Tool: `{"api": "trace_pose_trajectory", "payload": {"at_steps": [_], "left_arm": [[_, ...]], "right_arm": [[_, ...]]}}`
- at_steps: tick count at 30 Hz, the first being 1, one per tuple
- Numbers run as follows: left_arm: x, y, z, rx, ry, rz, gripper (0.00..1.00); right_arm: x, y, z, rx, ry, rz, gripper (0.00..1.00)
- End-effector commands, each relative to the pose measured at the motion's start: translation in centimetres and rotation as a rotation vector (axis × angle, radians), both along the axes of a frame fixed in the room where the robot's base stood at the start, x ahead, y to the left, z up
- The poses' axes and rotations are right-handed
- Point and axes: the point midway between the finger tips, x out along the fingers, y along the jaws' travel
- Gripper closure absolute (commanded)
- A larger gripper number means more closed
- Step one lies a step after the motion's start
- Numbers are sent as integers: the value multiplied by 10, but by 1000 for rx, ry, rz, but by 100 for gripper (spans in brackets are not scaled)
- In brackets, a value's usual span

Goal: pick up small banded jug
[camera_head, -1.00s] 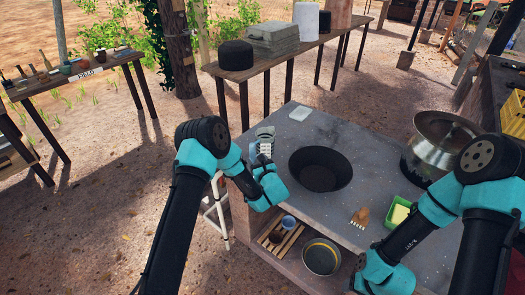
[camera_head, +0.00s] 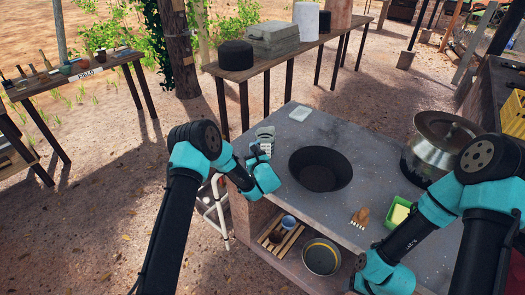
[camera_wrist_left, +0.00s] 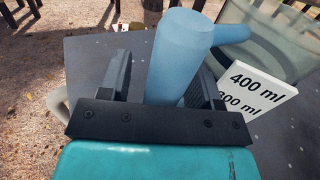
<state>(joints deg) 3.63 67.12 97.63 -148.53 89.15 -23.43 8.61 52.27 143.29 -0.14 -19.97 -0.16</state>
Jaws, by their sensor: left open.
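The small jug (camera_head: 265,131) stands at the near left corner of the grey worktop, partly hidden by my left gripper. In the left wrist view the clear jug (camera_wrist_left: 262,42) has a white label (camera_wrist_left: 254,90) reading 400 ml and 300 ml. A light blue handle (camera_wrist_left: 180,50) joins its side. My left gripper (camera_head: 257,153) is at the jug's near side. In the left wrist view, its open fingers (camera_wrist_left: 164,68) stand on either side of the blue handle; contact cannot be told. My right gripper's fingers are not visible.
A brush (camera_head: 361,217), a green tray (camera_head: 397,212) and a large metal pot (camera_head: 432,145) stand farther right. A pale flat piece (camera_head: 300,113) lies at the back. A blue-rimmed cup (camera_head: 288,222) is on the shelf below.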

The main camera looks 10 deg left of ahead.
Motion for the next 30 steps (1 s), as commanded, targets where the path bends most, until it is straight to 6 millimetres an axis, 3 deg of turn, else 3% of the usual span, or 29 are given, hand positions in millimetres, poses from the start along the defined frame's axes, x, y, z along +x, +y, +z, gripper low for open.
{"api": "trace_pose_trajectory", "payload": {"at_steps": [13,30], "left_arm": [[0,0,0,-1,1,-1,43],[0,-1,0,-1,1,-1,98]], "right_arm": [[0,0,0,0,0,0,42],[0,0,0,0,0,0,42]]}}
